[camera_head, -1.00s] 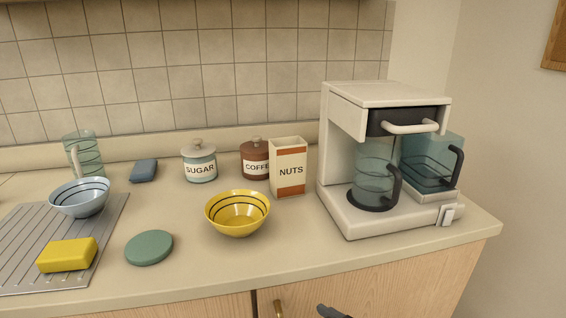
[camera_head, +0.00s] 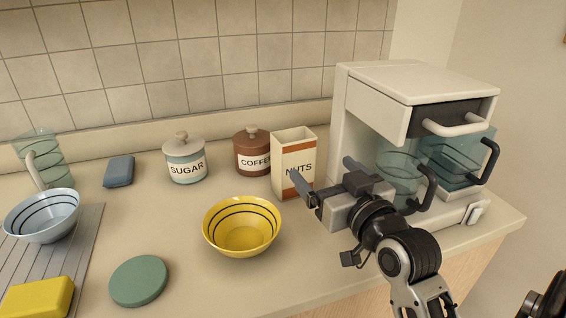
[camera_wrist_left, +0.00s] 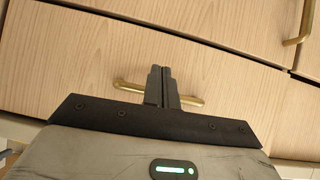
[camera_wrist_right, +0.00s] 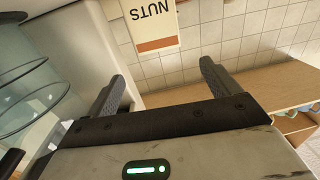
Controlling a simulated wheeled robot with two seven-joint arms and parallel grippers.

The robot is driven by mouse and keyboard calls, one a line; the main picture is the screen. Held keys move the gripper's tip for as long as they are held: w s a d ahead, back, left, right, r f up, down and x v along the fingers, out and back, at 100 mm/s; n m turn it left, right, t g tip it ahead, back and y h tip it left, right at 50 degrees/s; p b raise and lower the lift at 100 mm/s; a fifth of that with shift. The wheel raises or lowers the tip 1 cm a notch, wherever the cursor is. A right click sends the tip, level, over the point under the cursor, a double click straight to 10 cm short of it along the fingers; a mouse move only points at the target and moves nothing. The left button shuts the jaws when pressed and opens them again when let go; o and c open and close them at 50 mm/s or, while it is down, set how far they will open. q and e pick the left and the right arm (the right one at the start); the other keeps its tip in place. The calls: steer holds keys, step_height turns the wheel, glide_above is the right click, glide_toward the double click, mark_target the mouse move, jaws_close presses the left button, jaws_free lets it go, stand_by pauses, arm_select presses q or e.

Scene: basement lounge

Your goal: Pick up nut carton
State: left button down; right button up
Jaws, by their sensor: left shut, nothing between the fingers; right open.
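The nut carton (camera_head: 290,155), cream with an orange band and the word NUTS, stands upright on the counter beside the brown coffee jar. My right gripper (camera_head: 325,174) is open and empty just in front and to the right of the carton, its fingers pointing toward it. One finger covers part of the carton's lower front. In the right wrist view the carton (camera_wrist_right: 151,20) shows upside down beyond the open fingers, apart from them. My left gripper (camera_wrist_left: 163,72) is shut and empty, in front of wooden drawer fronts; it is outside the head view.
The coffee jar (camera_head: 252,162) is close left of the carton, and the sugar jar (camera_head: 185,170) is farther left. A yellow bowl (camera_head: 241,238) stands in front. The coffee maker (camera_head: 385,85) is close on the right. The counter between bowl and green disc (camera_head: 138,281) is clear.

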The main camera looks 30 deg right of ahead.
mark_target(300, 144)
steer(key=w, duration=0.2)
steer(key=w+d+b, duration=0.1)
steer(key=w, duration=0.2)
steer(key=w+b, duration=0.1)
steer(key=w, duration=0.2)
steer(key=shift+w+d+r, duration=0.1)
steer(key=shift+w+d, duration=0.05)
steer(key=shift+d, duration=0.05)
steer(key=shift+w+d+f, duration=0.1)
steer(key=shift+w+d, duration=0.1)
steer(key=shift+w, duration=0.85)
steer(key=shift+w+d+f, duration=0.1)
steer(key=shift+w+d, duration=0.1)
steer(key=shift+w, duration=0.8)
steer(key=shift+w+d, duration=0.2)
steer(key=shift+w, duration=0.85)
steer(key=c, duration=1)
steer(key=shift+c, duration=1.2)
steer(key=shift+r, duration=0.15)
